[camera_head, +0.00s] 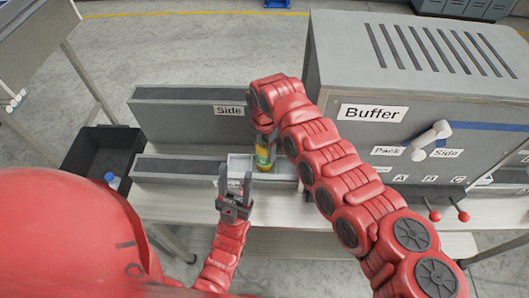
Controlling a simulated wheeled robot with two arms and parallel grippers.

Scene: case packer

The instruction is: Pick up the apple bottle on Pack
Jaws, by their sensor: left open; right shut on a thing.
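A bottle (263,160) with a green and yellow label stands upright at the right end of the front conveyor, in front of the Side sign. Its top is hidden by my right gripper (264,138), which comes down from above and is shut on it. I cannot tell from this view whether the bottle touches the surface below. My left gripper (235,182) is open and empty, fingers pointing up and away, just in front of a small light grey holder (240,162) left of the bottle. No sign reading Pack shows on the conveyor itself.
The large grey Buffer machine (420,70) stands at the right, with a white lever (430,138) between Pack and Side labels and red-knobbed levers below. A rear conveyor (180,120) carries the Side sign. A black crate (103,150) with a blue-capped bottle (112,180) is at the left.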

